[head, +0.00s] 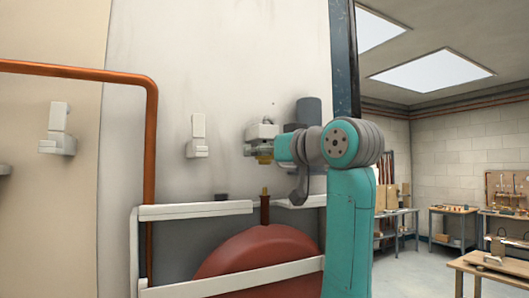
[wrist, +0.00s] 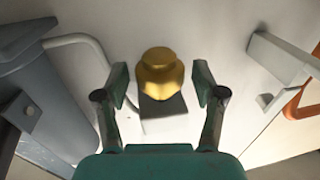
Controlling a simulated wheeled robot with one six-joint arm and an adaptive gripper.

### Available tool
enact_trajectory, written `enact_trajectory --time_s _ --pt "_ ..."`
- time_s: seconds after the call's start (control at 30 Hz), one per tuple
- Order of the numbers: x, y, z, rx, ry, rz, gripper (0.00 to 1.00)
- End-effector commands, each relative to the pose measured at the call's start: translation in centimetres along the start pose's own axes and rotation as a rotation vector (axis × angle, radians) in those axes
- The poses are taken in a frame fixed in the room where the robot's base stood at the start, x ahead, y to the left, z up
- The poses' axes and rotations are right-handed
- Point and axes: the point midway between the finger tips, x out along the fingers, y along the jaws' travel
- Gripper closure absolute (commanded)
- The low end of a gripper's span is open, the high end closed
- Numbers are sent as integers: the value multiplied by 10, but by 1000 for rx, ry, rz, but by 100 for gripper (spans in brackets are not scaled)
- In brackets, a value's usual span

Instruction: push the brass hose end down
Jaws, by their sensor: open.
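The brass hose end (wrist: 158,72) is a rounded, stepped golden piece in the upper middle of the wrist view, with a dark grey block (wrist: 165,108) beside it. My gripper (wrist: 160,84) is open, with one finger on each side of the brass piece and a visible gap at both sides. In the head view the brass (head: 264,158) shows small under a pale grey fitting (head: 262,132) on the wall, just left of my teal wrist. My wrist hides part of that area, and I cannot tell whether any finger touches the brass.
A grey cylinder (head: 308,111) stands close behind my wrist; it also shows in the wrist view (wrist: 45,100). Below are a red round vessel (head: 255,250) with a brass stem and white rails (head: 195,210). White wall brackets (head: 197,135) and a copper pipe (head: 151,150) are to the left.

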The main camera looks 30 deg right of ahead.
Motion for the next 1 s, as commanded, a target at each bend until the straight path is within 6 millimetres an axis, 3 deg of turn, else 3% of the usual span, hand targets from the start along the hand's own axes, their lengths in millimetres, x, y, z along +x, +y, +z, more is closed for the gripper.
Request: enact_trajectory --time_s 0.33,0.6,0.83,1.0 --pt "4 0 0 -1 0 1 31" --pt "4 0 0 -1 0 1 98" --pt "4 0 5 0 0 0 100" --pt "4 0 30 0 -1 0 100"
